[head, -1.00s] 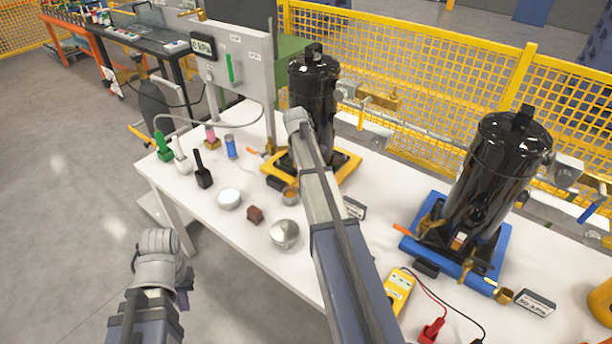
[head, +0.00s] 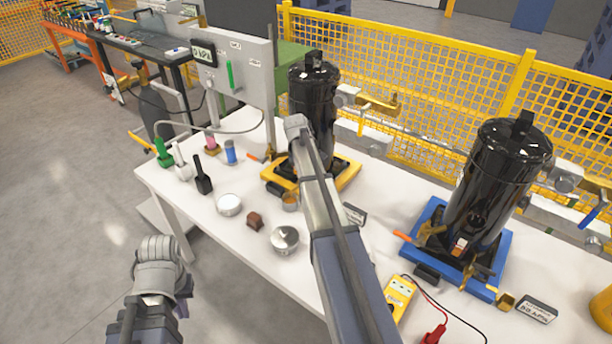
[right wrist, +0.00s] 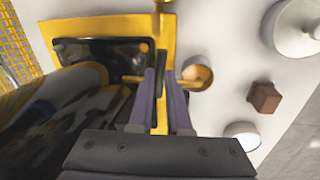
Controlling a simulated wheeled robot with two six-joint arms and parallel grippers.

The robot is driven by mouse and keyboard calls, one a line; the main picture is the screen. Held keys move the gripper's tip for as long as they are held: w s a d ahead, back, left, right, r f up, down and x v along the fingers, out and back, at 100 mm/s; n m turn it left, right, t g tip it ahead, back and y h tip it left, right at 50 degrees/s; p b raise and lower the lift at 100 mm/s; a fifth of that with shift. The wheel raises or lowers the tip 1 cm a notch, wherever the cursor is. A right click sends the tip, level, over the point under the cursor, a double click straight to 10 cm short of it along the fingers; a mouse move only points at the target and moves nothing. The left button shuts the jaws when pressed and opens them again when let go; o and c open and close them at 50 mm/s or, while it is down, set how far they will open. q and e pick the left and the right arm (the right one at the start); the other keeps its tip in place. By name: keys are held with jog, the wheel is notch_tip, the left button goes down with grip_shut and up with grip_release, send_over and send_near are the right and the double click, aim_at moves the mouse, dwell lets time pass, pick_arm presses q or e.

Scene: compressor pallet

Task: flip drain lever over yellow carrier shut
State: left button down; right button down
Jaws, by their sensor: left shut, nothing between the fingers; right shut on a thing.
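The yellow carrier (head: 346,176) stands on the white table under a tall black compressor (head: 312,100). In the right wrist view its yellow rim (right wrist: 161,32) runs up between my fingers, beside a small brass cup (right wrist: 197,73). My right gripper (right wrist: 164,78) is at this rim, its dark fingers close together on a small part that is mostly hidden, apparently the drain lever. In the head view my right arm covers that spot, so the lever's angle cannot be told. My left gripper (head: 184,287) is low at the left, off the table, shut and empty.
A blue carrier (head: 420,249) with a second compressor (head: 498,175) stands to the right. A brown block (head: 254,221), white lid (head: 229,205) and metal dome (head: 285,240) lie near the front edge. A multimeter (head: 399,293) lies right of my arm. A yellow mesh fence (head: 430,75) stands behind.

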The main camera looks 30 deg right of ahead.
jog(key=shift+d+n, duration=0.2)
jog(key=shift+n, duration=0.5)
jog(key=c, duration=0.9)
grip_release()
jog(key=shift+o, duration=0.2)
jog(key=shift+r, duration=0.15)
notch_tip(320, 180, up, 7)
jog(key=a+p, duration=0.1)
jog(key=p, duration=0.6)
jog(key=shift+s+a+r+p, duration=0.2)
jog(key=shift+s+p, duration=0.05)
jog(key=shift+p, duration=0.1)
